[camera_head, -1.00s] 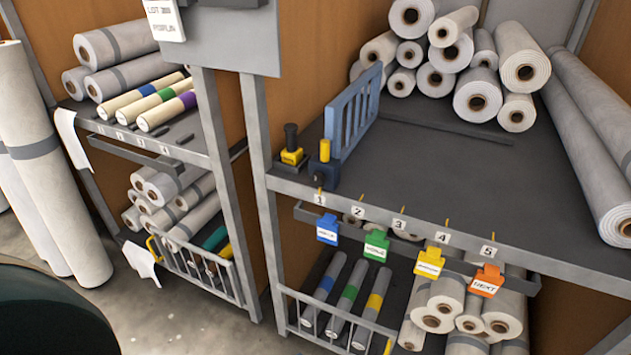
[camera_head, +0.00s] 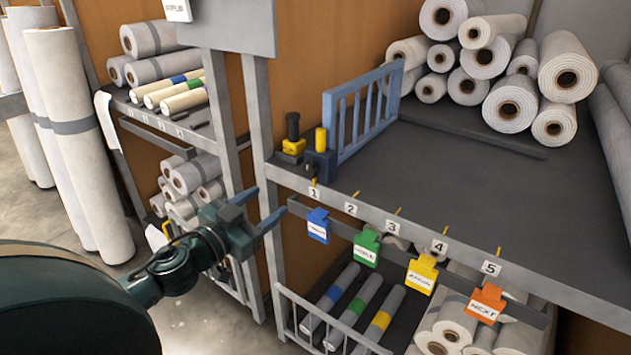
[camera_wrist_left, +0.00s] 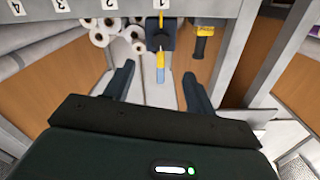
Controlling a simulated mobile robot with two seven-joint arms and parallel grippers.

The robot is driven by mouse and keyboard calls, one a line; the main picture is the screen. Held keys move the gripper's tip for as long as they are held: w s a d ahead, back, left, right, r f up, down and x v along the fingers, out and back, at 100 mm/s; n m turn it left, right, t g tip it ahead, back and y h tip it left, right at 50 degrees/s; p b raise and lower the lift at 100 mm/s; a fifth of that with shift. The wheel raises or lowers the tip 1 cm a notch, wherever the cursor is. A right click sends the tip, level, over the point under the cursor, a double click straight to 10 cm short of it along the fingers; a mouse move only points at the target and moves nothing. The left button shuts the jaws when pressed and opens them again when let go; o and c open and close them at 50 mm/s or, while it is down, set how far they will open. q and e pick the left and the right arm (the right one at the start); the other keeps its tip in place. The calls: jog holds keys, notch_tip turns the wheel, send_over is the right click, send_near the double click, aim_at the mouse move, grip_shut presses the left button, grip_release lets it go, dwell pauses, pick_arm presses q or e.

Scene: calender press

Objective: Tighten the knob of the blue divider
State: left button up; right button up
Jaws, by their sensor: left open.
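The blue divider (camera_head: 362,112) is a slatted light-blue panel standing upright on the dark shelf near slot 1. At its front end is a dark blue clamp (camera_head: 321,163) with an upright yellow knob (camera_head: 320,139). The clamp also shows in the left wrist view (camera_wrist_left: 160,36), beyond the fingers. My left gripper (camera_head: 259,207) is open and empty. It is left of and below the clamp, in front of the shelf post, touching nothing that I can make out. In the left wrist view its two fingers (camera_wrist_left: 158,88) are spread wide. My right gripper is not in view.
A yellow clamp with a black knob (camera_head: 292,127) stands just left of the dark blue one. Coloured tags, such as the blue tag (camera_head: 318,226), hang below the shelf edge. White rolls (camera_head: 565,77) are stacked at the back. The middle of the shelf (camera_head: 460,190) is bare.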

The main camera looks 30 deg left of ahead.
aim_at(308, 171)
pick_arm(q)
jog(key=w, duration=0.4)
jog(key=w+p, duration=0.1)
jog(key=w, duration=0.6)
jog(key=shift+w+d+r+p, duration=0.15)
jog(key=shift+w+d+p, duration=0.15)
jog(key=shift+w, duration=0.1)
jog(key=shift+w+d, duration=0.1)
jog(key=shift+w, duration=0.55)
jog(key=shift+c, duration=0.4)
jog(key=c, duration=0.9)
